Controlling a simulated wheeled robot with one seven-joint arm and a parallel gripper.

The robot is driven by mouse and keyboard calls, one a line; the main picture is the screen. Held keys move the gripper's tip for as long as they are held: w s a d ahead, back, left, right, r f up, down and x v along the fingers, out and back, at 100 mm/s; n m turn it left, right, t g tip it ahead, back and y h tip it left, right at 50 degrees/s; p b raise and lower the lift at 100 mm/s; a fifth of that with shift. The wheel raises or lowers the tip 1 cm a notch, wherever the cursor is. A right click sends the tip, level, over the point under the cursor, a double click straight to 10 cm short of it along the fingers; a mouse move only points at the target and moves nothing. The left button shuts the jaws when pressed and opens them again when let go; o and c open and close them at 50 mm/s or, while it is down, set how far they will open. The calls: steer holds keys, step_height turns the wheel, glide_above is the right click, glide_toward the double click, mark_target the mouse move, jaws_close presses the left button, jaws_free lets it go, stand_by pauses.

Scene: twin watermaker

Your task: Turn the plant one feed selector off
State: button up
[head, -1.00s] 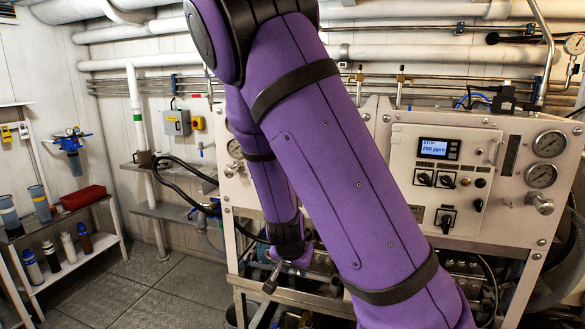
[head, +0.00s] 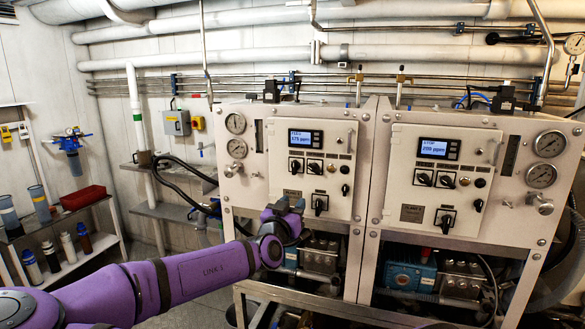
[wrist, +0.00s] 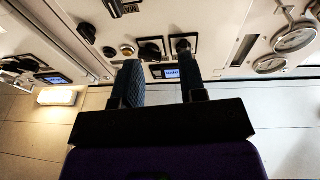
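The left control panel (head: 268,180) has a lit blue display (head: 305,138) with two black selector knobs under it, a left knob (head: 296,165) and a right knob (head: 315,168). A larger black switch (head: 320,203) sits lower. I cannot read which knob is the feed selector. The wrist view shows this panel upside down, with the left knob (wrist: 183,46) and right knob (wrist: 152,50). My gripper (wrist: 157,62) is open, its two dark fingers apart and pointing at the panel near these knobs. Nothing is between them.
A similar right panel (head: 485,205) stands beside it, its display (head: 438,149) reading STOP. Gauges (head: 237,148) sit left of the left panel's knobs. Pumps and pipework (head: 412,276) lie below. A shelf with bottles (head: 60,255) stands at far left, with open floor before it.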

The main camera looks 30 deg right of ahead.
mark_target(293, 165)
steer(key=a+r+t, duration=0.3)
steer(key=r, duration=0.1)
steer(key=shift+n+h, duration=0.3)
steer(key=shift+n, duration=0.1)
steer(key=x, duration=1)
steer(key=shift+w+d+r, duration=0.15)
steer(key=shift+w, duration=0.25)
steer(key=shift+c, duration=0.4)
steer(key=c, duration=0.5)
